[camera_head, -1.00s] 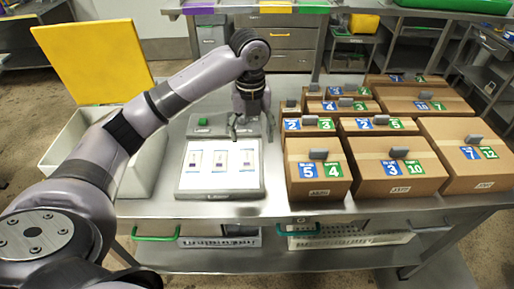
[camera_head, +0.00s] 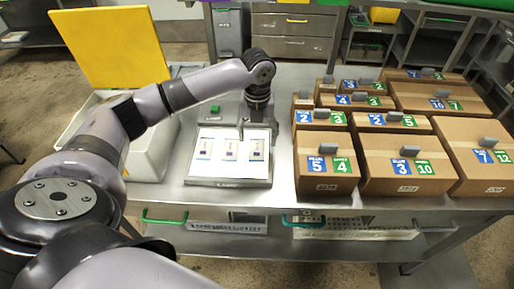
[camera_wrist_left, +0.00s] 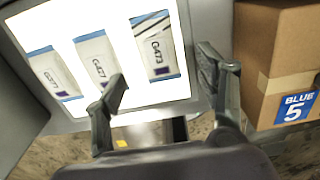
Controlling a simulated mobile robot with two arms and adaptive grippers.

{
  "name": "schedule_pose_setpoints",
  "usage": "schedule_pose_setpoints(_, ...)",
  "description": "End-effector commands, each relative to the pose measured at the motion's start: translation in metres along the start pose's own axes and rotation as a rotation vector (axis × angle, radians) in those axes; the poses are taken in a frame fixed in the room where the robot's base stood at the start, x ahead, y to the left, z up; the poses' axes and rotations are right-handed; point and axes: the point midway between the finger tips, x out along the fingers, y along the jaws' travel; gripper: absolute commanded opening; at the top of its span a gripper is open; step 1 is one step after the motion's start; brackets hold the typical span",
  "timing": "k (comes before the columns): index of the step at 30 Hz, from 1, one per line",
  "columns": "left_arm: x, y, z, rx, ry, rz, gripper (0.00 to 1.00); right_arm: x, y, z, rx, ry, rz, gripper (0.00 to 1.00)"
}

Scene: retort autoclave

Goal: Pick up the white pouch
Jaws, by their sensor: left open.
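Three white pouches lie side by side on a lit white panel (camera_head: 215,177) on the steel table. They are the left pouch (camera_head: 205,148), the middle pouch (camera_head: 231,149) and the right pouch (camera_head: 257,149). In the left wrist view the right pouch (camera_wrist_left: 155,48) reads G473, and the others (camera_wrist_left: 97,58) (camera_wrist_left: 54,75) also carry printed codes with blue ends. My left gripper (camera_head: 257,136) is over the panel's right side, above the right pouch's area. In the left wrist view its fingers (camera_wrist_left: 165,88) are apart with nothing between them. My right gripper is not in view.
Several labelled cardboard boxes (camera_head: 327,182) stand right of the panel, and one box (camera_wrist_left: 262,55) is close to the fingers in the wrist view. A white bin (camera_head: 150,165) with a yellow panel (camera_head: 112,45) stands left.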

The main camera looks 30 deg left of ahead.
Motion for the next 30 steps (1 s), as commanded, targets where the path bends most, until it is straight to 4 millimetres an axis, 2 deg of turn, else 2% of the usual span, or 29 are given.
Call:
schedule_pose_setpoints(7,0.029,0.002,0.005,-0.001,0.004,0.003,0.65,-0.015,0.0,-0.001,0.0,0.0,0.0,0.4)
schedule_pose_setpoints(12,0.049,0.002,0.005,0.0,0.001,0.002,0.65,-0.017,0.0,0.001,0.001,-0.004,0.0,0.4)
schedule_pose_setpoints(20,0.052,0.002,0.005,0.001,-0.001,0.001,0.65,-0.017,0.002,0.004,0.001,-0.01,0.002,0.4)
schedule_pose_setpoints(30,0.052,0.002,0.005,0.0,-0.001,0.001,0.42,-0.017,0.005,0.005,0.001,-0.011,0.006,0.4)
